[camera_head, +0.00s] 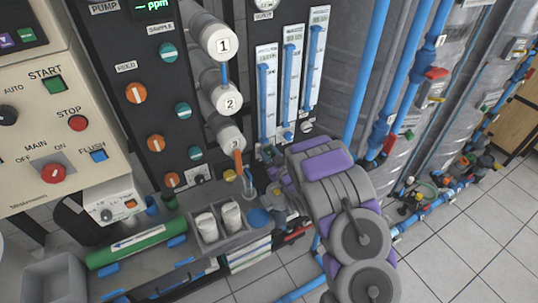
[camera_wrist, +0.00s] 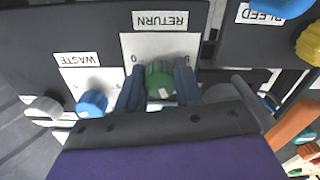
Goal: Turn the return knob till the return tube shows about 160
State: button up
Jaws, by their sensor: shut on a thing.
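The green return knob (camera_wrist: 159,80) sits below the upside-down RETURN label (camera_wrist: 160,20) in the wrist view. My gripper (camera_wrist: 158,88) has one dark blue finger on each side of it and is shut on it. In the head view my arm and gripper (camera_head: 279,172) reach the lower panel and hide the knob. Three flow tubes stand above: a left one (camera_head: 267,95), a middle one (camera_head: 291,75) and a right one (camera_head: 316,60), each with a blue column. Their scale numbers are too small to read, and I cannot tell which is the return tube.
In the wrist view a blue knob (camera_wrist: 92,103) is by the WASTE label (camera_wrist: 77,59), and a yellow knob (camera_wrist: 309,42) is near the BLEED label (camera_wrist: 261,15). In the head view, white filter housings (camera_head: 220,43) and an orange pipe (camera_head: 239,163) are left of my arm.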

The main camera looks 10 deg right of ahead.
dwell(0.4)
jog(key=o, duration=1)
jog(key=shift+o, duration=0.2)
